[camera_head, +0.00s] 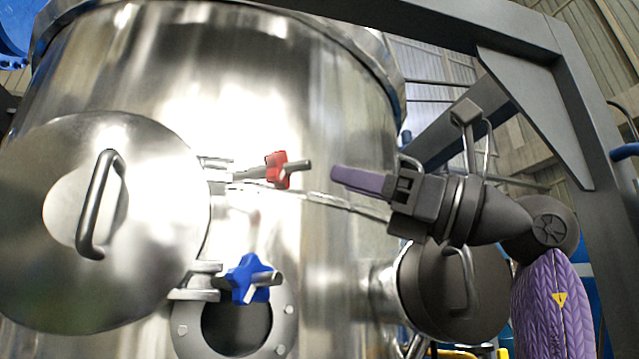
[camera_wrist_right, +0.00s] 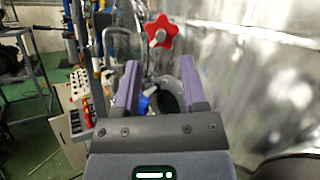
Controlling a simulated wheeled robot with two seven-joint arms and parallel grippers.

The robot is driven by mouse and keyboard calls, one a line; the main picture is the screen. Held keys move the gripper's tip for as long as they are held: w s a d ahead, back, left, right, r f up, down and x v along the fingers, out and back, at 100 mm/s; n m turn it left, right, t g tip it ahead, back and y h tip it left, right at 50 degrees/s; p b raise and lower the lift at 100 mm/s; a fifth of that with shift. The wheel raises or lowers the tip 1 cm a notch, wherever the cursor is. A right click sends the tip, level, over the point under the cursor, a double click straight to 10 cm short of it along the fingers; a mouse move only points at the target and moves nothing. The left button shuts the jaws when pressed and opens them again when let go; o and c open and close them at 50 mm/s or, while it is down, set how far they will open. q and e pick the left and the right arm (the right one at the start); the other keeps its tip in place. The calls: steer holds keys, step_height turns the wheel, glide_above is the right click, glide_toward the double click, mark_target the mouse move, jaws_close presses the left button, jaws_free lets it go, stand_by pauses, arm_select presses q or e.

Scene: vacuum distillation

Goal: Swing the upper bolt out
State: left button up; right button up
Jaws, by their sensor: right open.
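The upper bolt carries a red star knob (camera_head: 277,169) and points right from the edge of a round steel lid (camera_head: 165,215). The red knob also shows in the right wrist view (camera_wrist_right: 160,32), beyond and above the fingertips. A lower bolt has a blue star knob (camera_head: 246,279); it is partly hidden behind a finger in the wrist view (camera_wrist_right: 145,104). My right gripper (camera_head: 336,178) is open and empty, to the right of the red knob and apart from it in the head view. Its purple fingers stand apart in the wrist view (camera_wrist_right: 158,80). My left gripper is not in view.
The large shiny steel tank (camera_head: 330,120) fills the middle. The lid has a bent handle (camera_head: 98,205). A round flange with a dark opening (camera_head: 287,325) sits below the blue knob. A grey steel frame (camera_head: 570,110) stands at the right.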

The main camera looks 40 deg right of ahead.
steer(key=v, duration=0.4)
steer(key=shift+s+d+f+b, duration=0.15)
steer(key=shift+s+d+b, duration=0.05)
steer(key=shift+s+b, duration=0.1)
steer(key=m+g+h+p, duration=0.3)
steer(key=m+p, duration=0.2)
steer(key=p, duration=0.3)
glide_toward(310, 165)
steer(key=shift+m, duration=0.3)
steer(key=x, duration=0.8)
steer(key=shift+w+a, duration=0.25)
steer(key=shift+w, duration=0.05)
steer(key=shift+d, duration=0.1)
